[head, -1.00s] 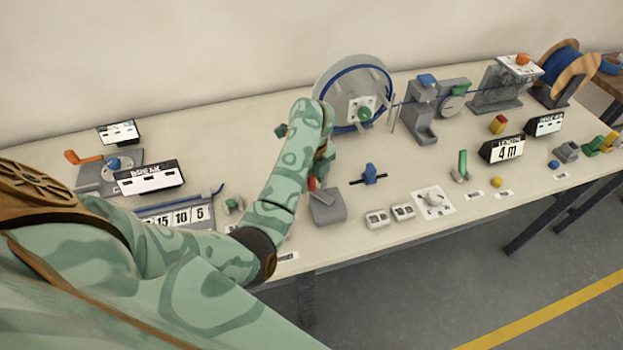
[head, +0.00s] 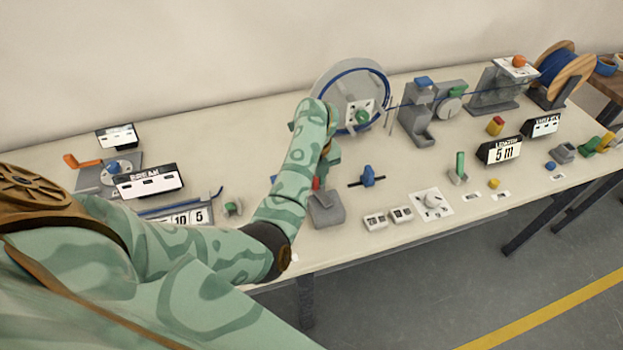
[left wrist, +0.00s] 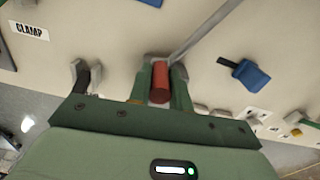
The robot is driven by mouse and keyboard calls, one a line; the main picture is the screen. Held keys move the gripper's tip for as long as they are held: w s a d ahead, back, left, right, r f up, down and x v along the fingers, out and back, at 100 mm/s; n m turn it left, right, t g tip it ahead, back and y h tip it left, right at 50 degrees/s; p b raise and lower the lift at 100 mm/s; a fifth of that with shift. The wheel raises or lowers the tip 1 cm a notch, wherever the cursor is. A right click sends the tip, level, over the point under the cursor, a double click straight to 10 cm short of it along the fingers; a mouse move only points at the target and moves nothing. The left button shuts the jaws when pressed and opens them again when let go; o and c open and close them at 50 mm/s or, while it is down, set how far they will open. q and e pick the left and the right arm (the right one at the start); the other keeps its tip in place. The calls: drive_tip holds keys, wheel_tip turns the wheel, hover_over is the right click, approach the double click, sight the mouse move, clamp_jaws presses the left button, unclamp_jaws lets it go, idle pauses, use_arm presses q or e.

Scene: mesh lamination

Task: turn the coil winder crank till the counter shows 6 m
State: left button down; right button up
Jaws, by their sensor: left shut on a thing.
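The coil winder (head: 323,86) is a grey disc with blue cable around it, at the back of the table. The counter (head: 503,151) reads 5 m. My left gripper (head: 328,160) is in front of the winder, its fingers largely hidden by my arm in the head view. In the left wrist view my left gripper (left wrist: 160,88) is shut on the red crank handle (left wrist: 160,76), which stands between its two fingers. A grey crank arm (left wrist: 200,35) runs from the handle to the upper right. My right gripper is not in view.
A grey box (head: 326,209) stands just below my left gripper. A grey cable guide (head: 417,118) and a blue wire spool (head: 562,72) stand farther right. A break sign (head: 148,180) is at left.

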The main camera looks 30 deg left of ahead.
use_arm(q)
drive_tip(key=m, duration=0.1)
drive_tip(key=w+m, duration=0.1)
drive_tip(key=m, duration=0.1)
drive_tip(key=shift+w+d+r, duration=0.1)
drive_tip(key=shift+d, duration=0.3)
drive_tip(key=shift+w+d+m+p, duration=0.35)
drive_tip(key=shift+d+m, duration=0.1)
drive_tip(key=shift+m, duration=0.8)
drive_tip(key=shift+w+d+m+p, duration=0.3)
drive_tip(key=shift+d+m, duration=0.2)
drive_tip(key=shift+m, duration=0.7)
drive_tip(key=shift+w+d+m+p, duration=0.35)
drive_tip(key=shift+d+m, duration=0.1)
drive_tip(key=shift+m, duration=0.8)
drive_tip(key=c, duration=1.3)
unclamp_jaws()
wheel_tip(320, 180, up, 16)
drive_tip(key=p, duration=0.5)
drive_tip(key=shift+r+p, duration=0.15)
drive_tip(key=shift+p, duration=0.2)
